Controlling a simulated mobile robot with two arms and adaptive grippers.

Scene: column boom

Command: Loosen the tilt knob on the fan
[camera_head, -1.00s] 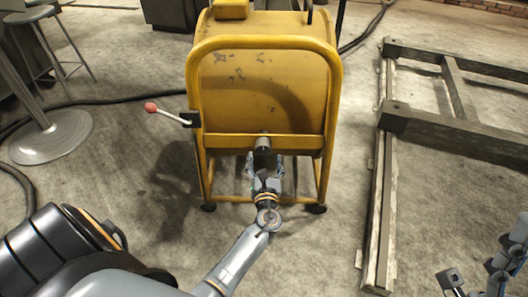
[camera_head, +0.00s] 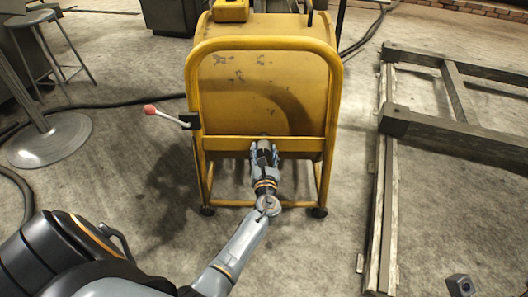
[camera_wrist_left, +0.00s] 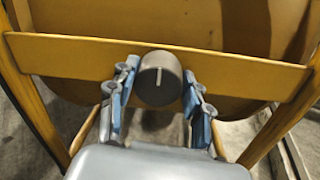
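The fan is a large yellow drum in a yellow tube frame (camera_head: 193,80). Its tilt knob (camera_wrist_left: 157,80) is a grey cylinder with a pale line, on the yellow crossbar. The line stands close to upright in the left wrist view. The knob is partly covered in the head view (camera_head: 263,142). My left gripper (camera_head: 264,156) is at the knob, one finger on each side; the fingers also show in the left wrist view (camera_wrist_left: 160,88). They look open around it, close to its sides; contact is not clear. Only a small dark part that looks like my right gripper shows at the bottom right.
A lever with a red ball end (camera_head: 150,110) sticks out left of the fan. A metal frame (camera_head: 385,180) lies on the floor at the right. A stool (camera_head: 40,40) and a round pedestal base (camera_head: 52,140) stand at the left. A dark cable crosses the floor.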

